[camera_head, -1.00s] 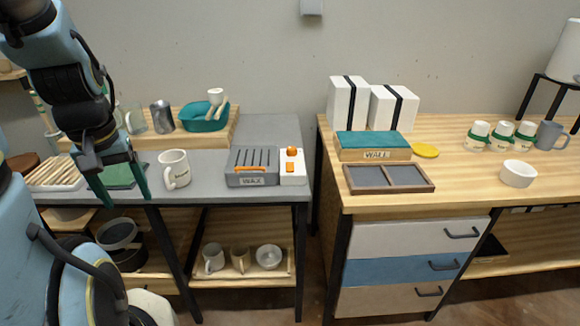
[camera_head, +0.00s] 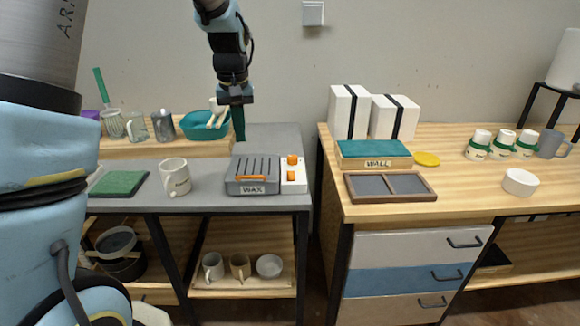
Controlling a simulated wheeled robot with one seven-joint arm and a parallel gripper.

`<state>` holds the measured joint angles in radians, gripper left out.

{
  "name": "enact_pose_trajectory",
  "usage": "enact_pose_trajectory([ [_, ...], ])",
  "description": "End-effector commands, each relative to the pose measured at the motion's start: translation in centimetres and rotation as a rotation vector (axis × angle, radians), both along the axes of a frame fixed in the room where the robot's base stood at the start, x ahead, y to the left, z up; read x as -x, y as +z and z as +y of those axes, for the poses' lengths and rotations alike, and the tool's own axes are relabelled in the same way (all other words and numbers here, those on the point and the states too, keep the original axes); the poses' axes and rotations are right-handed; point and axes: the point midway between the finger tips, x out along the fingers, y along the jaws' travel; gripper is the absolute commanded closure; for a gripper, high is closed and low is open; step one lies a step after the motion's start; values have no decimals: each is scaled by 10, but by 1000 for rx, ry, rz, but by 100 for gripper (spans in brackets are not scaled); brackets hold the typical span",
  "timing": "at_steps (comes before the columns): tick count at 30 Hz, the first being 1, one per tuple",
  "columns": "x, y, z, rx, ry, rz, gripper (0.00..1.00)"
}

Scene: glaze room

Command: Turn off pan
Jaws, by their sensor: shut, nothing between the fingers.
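The wax pan (camera_head: 252,188) is a grey box with dark slots on top, an orange handle in front and a "WAX" label. It sits near the right end of the grey table. A white control block (camera_head: 293,176) with an orange knob (camera_head: 292,160) on top and an orange switch (camera_head: 292,176) below it adjoins its right side. My gripper (camera_head: 239,138) points down, shut and empty, with green fingers. In the picture it appears above the pan's rear left part, apart from it and left of the control block.
A white mug (camera_head: 175,177) and a green pad (camera_head: 119,184) lie left of the pan. A teal bowl (camera_head: 196,128) with tools sits on the wooden riser (camera_head: 160,151) behind. Grey tabletop (camera_head: 275,138) behind the pan is clear. A wooden table (camera_head: 400,210) stands to the right.

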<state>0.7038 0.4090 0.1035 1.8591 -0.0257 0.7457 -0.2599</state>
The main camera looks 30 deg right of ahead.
Motion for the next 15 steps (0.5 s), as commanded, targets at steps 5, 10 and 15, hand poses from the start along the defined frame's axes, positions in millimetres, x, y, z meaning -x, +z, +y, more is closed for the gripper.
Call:
enact_pose_trajectory([
  [5,7,2,-84,-5,-69,-8,100],
  [10,17,3,-122,-9,-96,-11,100],
  [15,19,4,-130,-9,-101,-12,100],
])
